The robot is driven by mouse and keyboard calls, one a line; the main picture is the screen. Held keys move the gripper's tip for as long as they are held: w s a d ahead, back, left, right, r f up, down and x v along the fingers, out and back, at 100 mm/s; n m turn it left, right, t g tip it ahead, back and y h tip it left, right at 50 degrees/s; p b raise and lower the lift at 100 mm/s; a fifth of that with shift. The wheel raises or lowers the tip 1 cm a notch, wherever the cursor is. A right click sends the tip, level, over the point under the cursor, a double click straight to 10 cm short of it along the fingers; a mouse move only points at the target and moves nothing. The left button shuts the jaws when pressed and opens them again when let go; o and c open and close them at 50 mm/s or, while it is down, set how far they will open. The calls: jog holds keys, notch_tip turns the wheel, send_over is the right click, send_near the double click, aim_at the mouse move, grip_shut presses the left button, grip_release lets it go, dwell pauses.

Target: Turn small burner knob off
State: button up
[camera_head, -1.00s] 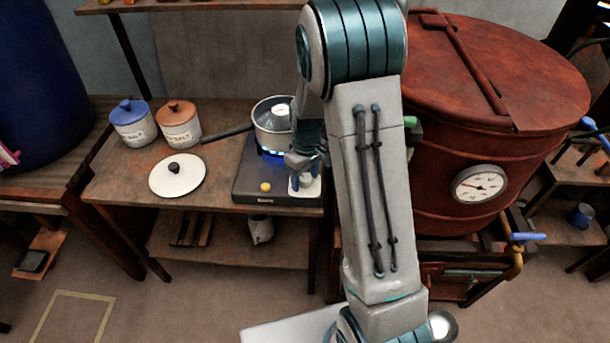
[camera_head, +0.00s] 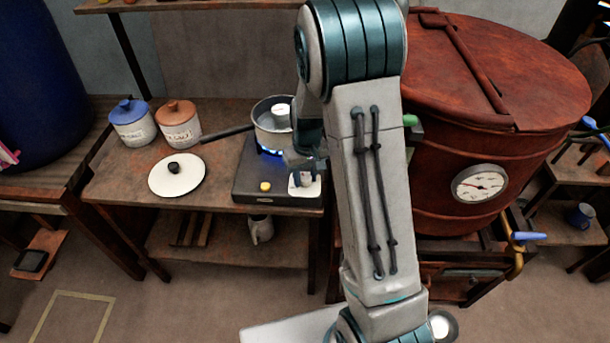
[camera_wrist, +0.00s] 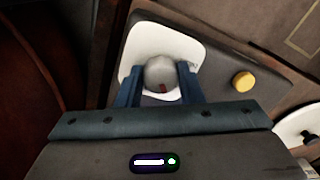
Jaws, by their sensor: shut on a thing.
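The small burner (camera_head: 245,189) is a dark box on the wooden table, with a blue flame (camera_head: 270,151) showing under a metal saucepan (camera_head: 272,128). Its grey round knob (camera_wrist: 160,72) has a red mark and sits on a white plate (camera_wrist: 145,42) at the burner's front right. My gripper (camera_wrist: 161,82) has its two blue fingers on either side of the knob and is shut on it.
A yellow button (camera_head: 265,186) is on the burner, left of the knob. A white lid (camera_head: 177,174) and two salt jars (camera_head: 180,128) stand to the left. A large red vat (camera_head: 470,130) with a gauge (camera_head: 480,184) stands close on the right.

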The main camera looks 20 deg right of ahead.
aim_at(307, 177)
jog(key=m, duration=0.3)
jog(key=shift+m, duration=0.4)
jog(key=shift+m+p, duration=0.4)
jog(key=shift+m, duration=1.4)
jog(key=o, duration=1)
jog(key=shift+c, duration=0.2)
notch_tip(307, 177, up, 14)
jog(key=shift+s+d+p, duration=0.15)
jog(key=shift+p, duration=0.25)
